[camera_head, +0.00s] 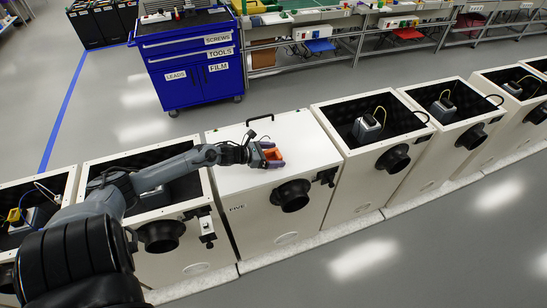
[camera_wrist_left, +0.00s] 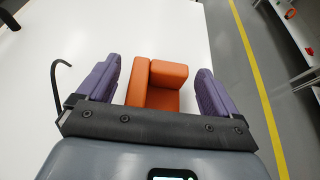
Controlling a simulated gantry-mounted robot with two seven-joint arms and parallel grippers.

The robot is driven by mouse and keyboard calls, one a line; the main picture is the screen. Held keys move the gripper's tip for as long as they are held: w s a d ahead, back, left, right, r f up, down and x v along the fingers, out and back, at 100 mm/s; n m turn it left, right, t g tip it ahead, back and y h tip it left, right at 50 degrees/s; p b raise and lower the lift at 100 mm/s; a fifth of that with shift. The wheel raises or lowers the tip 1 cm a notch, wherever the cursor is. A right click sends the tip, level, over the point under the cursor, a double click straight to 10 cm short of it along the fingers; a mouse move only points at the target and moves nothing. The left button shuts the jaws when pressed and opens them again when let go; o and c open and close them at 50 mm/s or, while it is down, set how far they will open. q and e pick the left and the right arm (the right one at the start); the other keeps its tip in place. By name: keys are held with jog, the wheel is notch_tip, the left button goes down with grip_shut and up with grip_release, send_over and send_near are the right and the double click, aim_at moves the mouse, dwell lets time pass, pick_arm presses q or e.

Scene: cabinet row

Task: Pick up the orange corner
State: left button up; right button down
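The orange corner (camera_wrist_left: 163,84) is a small L-shaped block with raised walls. It lies on the closed white lid of the cabinet marked FIVE (camera_head: 222,183). In the head view the orange corner (camera_head: 272,154) shows at the tip of my left gripper (camera_head: 266,156). In the left wrist view my left gripper (camera_wrist_left: 154,88) is open, with one purple finger on each side of the orange corner. Gaps show between the fingers and the block. The lower part of the block is hidden behind the gripper's dark bar. My right gripper is not in view.
Open cabinets stand to both sides; the one at right (camera_head: 329,112) holds a grey device (camera_head: 367,129). A black handle (camera_head: 259,119) rises from the closed lid's back edge. A blue tool cart (camera_head: 186,60) stands behind. The lid around the block is clear.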

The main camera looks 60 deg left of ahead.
pick_arm(q)
jog(key=c, duration=1)
jog(key=shift+r, duration=0.1)
jog(key=shift+c, duration=0.2)
